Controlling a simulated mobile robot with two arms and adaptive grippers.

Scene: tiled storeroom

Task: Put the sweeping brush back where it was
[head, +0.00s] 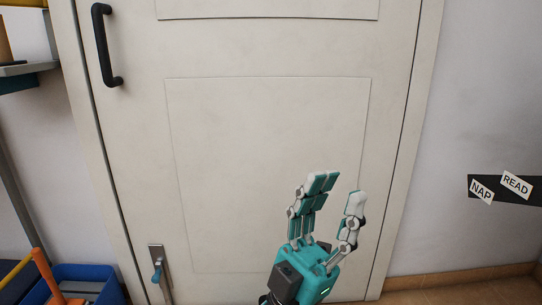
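My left gripper (337,190) is in the lower middle of the head view, in front of the pale door (240,130). Its teal and white fingers point up and stand apart from the thumb, with nothing between them. My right gripper is out of view. I cannot make out a sweeping brush for certain. An orange handle-like piece (46,273) shows at the lower left by a blue bin, but I cannot tell what it belongs to.
The door has a black pull handle (104,45) and a low latch (158,268). A blue bin (88,280) stands at the lower left, below a shelf (28,69). A black strip with NAP and READ labels (505,188) is on the right wall.

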